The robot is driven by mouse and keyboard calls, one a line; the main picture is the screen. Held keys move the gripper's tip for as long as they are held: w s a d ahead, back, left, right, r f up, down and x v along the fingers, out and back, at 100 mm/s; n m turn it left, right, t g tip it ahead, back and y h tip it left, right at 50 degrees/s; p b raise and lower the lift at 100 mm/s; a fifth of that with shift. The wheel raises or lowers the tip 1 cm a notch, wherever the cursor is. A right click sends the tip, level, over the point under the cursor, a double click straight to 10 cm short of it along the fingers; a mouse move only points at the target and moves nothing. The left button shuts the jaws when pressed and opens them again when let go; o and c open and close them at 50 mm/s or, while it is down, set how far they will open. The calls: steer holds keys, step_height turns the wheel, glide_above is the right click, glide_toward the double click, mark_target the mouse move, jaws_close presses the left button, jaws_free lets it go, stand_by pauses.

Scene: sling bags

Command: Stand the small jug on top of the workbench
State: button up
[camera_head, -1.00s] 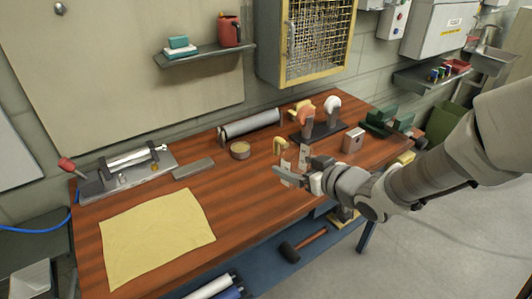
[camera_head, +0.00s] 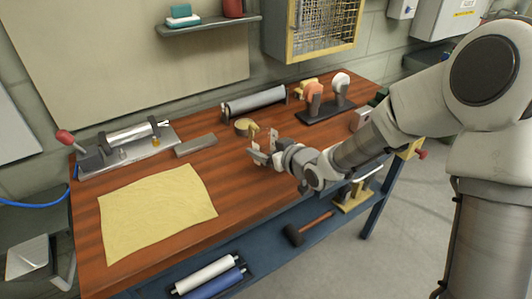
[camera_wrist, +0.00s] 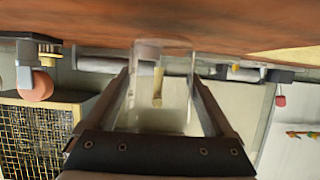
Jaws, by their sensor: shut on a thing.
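The small jug (camera_wrist: 176,95) is see-through, with a yellowish handle (camera_wrist: 158,86), and sits between my fingers in the wrist view. In the head view its curved yellow handle (camera_head: 253,130) shows at my fingertips, while its clear body is hard to make out. My gripper (camera_head: 262,147) is shut on the jug over the middle of the wooden workbench top (camera_head: 225,172). The jug looks about upright, its base end close to the wood. I cannot tell whether it touches.
A round tin (camera_head: 242,125) stands just behind the jug. A yellow cloth (camera_head: 155,212) lies at front left. A grey bar (camera_head: 196,145), a roller (camera_head: 255,102) and a dark stand (camera_head: 328,111) are behind and beside. Bare wood lies between cloth and gripper.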

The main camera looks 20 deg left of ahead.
steer(key=shift+f, duration=0.55)
steer(key=shift+f, duration=0.2)
steer(key=o, duration=1.2)
steer(key=shift+o, duration=0.2)
steer(key=shift+r, duration=0.15)
